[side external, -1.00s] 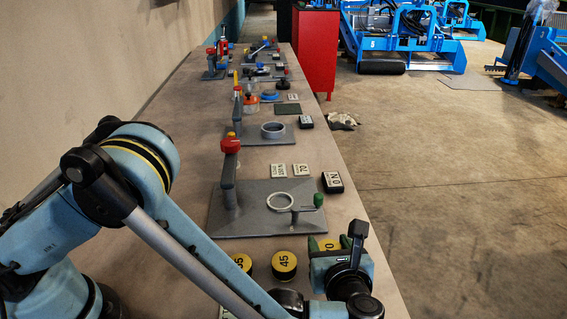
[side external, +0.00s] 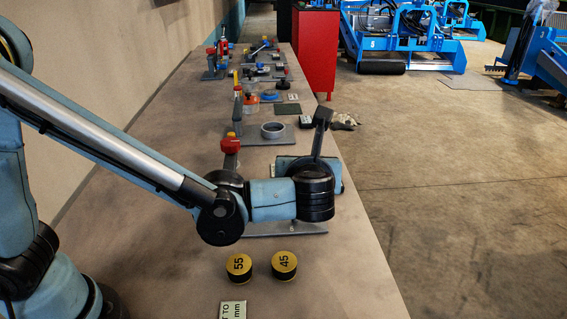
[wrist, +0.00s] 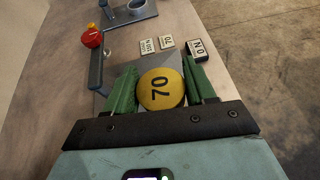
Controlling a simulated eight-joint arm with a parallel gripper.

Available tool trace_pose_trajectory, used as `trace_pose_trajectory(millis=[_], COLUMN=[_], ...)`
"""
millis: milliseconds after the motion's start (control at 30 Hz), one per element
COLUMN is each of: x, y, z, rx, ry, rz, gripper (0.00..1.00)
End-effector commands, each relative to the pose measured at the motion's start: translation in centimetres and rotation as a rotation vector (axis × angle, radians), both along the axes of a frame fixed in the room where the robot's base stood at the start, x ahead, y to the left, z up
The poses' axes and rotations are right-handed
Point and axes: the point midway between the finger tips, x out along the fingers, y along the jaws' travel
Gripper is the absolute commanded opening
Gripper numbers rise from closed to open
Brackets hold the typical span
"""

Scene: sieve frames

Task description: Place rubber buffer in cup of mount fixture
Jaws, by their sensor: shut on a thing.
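In the wrist view, my gripper (wrist: 161,88) is shut on a yellow-topped rubber buffer (wrist: 160,89) marked 70, held between two green fingers. It hides the cup of the mount fixture (wrist: 117,73), whose grey plate shows around it; how high it is above the plate, I cannot tell. In the side view, my arm covers most of that fixture, leaving the front edge of its plate (side external: 285,229) and its red knob (side external: 230,146) visible. Two more buffers, marked 55 (side external: 240,267) and 45 (side external: 284,265), stand on the bench in front.
Cards reading 150 N and 70 (wrist: 167,43) and a black block reading 0 N (wrist: 197,50) lie beyond the plate. Another fixture with a ring (side external: 273,130) stands farther back. The bench's right edge drops to the floor.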

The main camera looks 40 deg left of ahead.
Motion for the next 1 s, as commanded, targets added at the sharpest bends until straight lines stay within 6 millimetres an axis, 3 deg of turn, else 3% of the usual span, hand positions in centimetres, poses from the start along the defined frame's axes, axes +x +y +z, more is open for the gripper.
trace_pose_trajectory(millis=[33, 300, 600, 800, 1000], x=[-0.1, -1.1, -3.4, -4.5, -4.3], y=[1.4, 6.9, 11.7, 13.1, 12.8], z=[0.7, 3.2, 4.4, 4.5, 4.5], rx=[-0.002, -0.003, 0.003, 0.009, 0.009], ry=[0.001, -0.001, -0.018, -0.028, -0.028], rz=[-0.007, -0.077, -0.146, -0.174, -0.177], gripper=[0.22, 0.22, 0.22, 0.22, 0.22])
